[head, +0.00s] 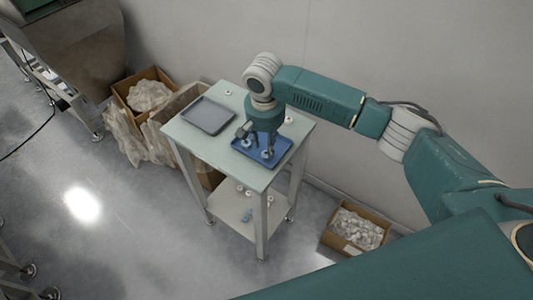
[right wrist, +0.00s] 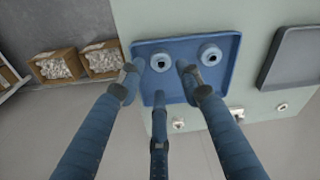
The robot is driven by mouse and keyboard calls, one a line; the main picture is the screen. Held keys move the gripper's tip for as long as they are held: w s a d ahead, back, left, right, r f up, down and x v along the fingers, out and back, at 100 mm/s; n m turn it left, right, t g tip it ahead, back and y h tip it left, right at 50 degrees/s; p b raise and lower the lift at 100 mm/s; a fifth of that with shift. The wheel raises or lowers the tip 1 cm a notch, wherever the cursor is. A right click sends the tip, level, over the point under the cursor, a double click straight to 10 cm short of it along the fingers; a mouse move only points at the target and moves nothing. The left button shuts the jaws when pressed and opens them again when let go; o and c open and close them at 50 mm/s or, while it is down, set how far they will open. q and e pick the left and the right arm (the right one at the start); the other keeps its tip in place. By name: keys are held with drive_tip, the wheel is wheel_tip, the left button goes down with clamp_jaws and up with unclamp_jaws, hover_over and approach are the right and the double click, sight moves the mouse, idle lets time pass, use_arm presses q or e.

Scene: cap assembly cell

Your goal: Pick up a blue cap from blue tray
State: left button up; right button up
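The blue tray (head: 282,147) sits on the small table under my right gripper. In the right wrist view the tray (right wrist: 184,50) holds two round pale blue caps with hollow centres. One cap (right wrist: 160,62) lies ahead of and between the fingertips; the other cap (right wrist: 210,54) lies to its right, outside the fingers. My right gripper (right wrist: 158,75) points down over the tray with its fingers spread and nothing held. In the head view my right gripper (head: 256,138) partly covers the tray. Contact between fingers and cap cannot be told. My left gripper is not in view.
A grey tray (head: 208,115) lies left of the blue tray on the table (head: 237,172). Small white pieces lie on the tabletop and lower shelf (head: 235,208). Boxes of bagged parts stand left (head: 150,95) and right (head: 357,229) on the floor. A wall is behind.

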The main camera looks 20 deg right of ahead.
sight(266, 153)
drive_tip(key=shift+w+f+p, duration=0.15)
drive_tip(key=shift+f+p, duration=0.2)
drive_tip(key=shift+f, duration=0.8)
drive_tip(key=shift+w+f+p, duration=0.15)
drive_tip(key=shift+f+p, duration=0.15)
drive_tip(key=shift+f, duration=0.8)
drive_tip(key=c, duration=0.4)
drive_tip(key=shift+c, duration=0.3)
